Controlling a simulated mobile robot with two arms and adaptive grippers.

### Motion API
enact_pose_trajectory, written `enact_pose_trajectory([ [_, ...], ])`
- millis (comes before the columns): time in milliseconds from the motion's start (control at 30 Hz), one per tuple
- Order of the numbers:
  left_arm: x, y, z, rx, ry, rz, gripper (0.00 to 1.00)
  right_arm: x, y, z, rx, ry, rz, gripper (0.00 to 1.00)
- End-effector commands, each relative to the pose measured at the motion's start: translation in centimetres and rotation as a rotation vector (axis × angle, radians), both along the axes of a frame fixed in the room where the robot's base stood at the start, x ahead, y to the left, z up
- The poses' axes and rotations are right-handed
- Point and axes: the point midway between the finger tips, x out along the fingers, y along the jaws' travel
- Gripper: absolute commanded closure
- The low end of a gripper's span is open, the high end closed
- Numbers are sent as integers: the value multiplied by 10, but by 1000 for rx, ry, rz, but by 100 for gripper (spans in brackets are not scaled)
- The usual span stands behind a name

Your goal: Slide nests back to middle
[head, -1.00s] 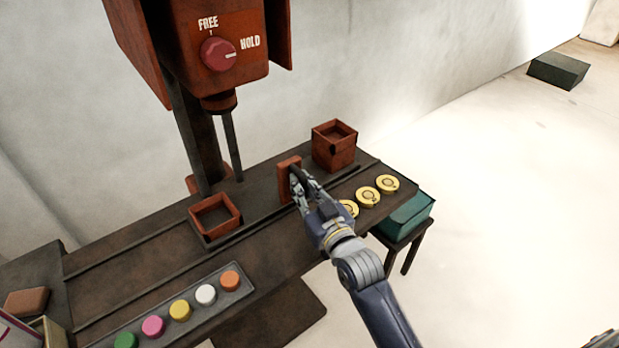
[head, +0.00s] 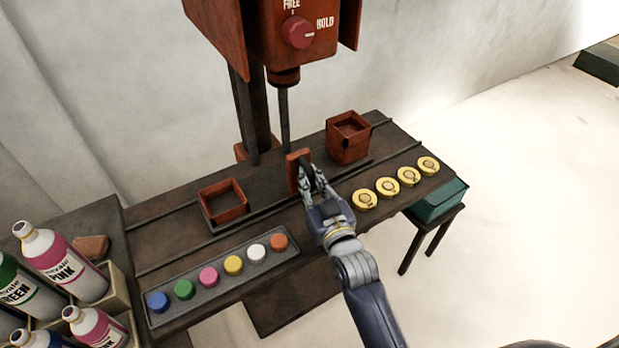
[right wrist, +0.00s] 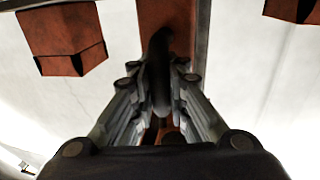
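Two open square red-brown nests, one low and shallow (head: 222,200) at the left and one taller (head: 348,145) at the right, stand on a long dark bench. An upright red-brown plate (head: 294,178) with a dark handle (right wrist: 158,75) stands between them. My right gripper (head: 306,180) is at this plate, its fingers closed around the handle. The plate is just right of the thin rod (head: 284,120) under the machine head. In the right wrist view one nest (right wrist: 65,35) is at upper left, another (right wrist: 295,8) at the top right edge. My left gripper is not in view.
The knob (head: 298,32) on the machine head points to HOLD. A grey tray (head: 222,282) of coloured caps lies at the bench's front left. Several yellow discs (head: 388,187) lie at the front right. Paint bottles (head: 62,262) stand at lower left.

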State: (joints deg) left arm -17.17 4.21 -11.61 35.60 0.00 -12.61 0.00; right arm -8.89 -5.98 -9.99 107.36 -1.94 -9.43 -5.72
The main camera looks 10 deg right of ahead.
Motion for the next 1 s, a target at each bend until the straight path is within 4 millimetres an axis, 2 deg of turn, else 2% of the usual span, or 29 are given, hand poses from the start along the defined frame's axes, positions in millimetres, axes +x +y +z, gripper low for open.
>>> enact_pose_trajectory([
  [33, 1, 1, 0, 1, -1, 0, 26, -1, -1, -3, -2, 6, 0, 76],
  [100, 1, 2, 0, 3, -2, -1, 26, -1, -1, -3, -2, 5, 0, 66],
  [433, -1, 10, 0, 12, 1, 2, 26, -1, 0, -1, 0, 3, 0, 66],
  [567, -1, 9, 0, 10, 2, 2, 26, -10, -2, -2, -1, 5, 0, 66],
  [667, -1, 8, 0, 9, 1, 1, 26, -24, -4, -2, -1, 5, 0, 66],
  [1000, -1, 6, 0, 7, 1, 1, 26, -88, -14, -3, -1, 7, 0, 66],
])
